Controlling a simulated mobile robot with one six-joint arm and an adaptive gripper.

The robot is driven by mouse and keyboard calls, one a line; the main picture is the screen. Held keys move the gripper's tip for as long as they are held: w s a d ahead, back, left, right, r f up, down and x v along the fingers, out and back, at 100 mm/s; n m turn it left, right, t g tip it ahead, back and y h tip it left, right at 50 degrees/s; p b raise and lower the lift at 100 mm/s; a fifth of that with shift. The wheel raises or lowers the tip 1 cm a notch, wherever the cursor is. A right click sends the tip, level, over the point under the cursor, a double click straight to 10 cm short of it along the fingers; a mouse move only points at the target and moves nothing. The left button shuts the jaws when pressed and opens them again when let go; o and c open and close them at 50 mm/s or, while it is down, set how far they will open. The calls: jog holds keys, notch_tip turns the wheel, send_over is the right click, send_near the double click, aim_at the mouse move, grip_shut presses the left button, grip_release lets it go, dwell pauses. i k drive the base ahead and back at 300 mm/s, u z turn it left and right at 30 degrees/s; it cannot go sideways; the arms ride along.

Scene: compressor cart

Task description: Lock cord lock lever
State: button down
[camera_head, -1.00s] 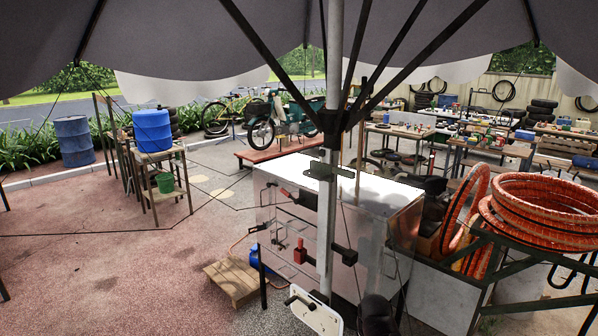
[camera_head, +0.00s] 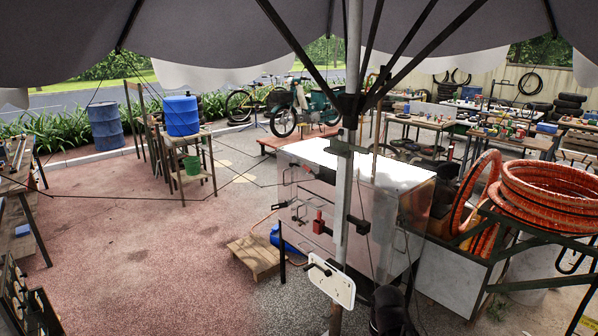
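A light grey upright pole (camera_head: 352,130) stands in the middle of the view under a grey canopy. A white plate (camera_head: 332,284) is on its lower part, with a small black handle (camera_head: 319,267) sticking out to the left. A black block (camera_head: 360,225) is on the pole higher up, and thin cords run down nearby. I cannot tell for sure which part is the cord lock lever, or whether it is locked. My gripper is not in view. A dark rounded shape at the bottom, right of the plate, is unclear.
A silver box (camera_head: 318,158) with a red fitting (camera_head: 320,223) stands behind the pole. Orange hose coils (camera_head: 550,190) lie on a frame at right. A wooden pallet (camera_head: 255,254) lies on the ground. A table (camera_head: 18,180) stands at far left. The reddish ground between is open.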

aim_at(316, 177)
jog(key=u, duration=0.05)
jog(key=k, duration=0.2)
jog(key=u, duration=0.35)
jog(key=i, duration=1.1)
jog(key=z, duration=0.1)
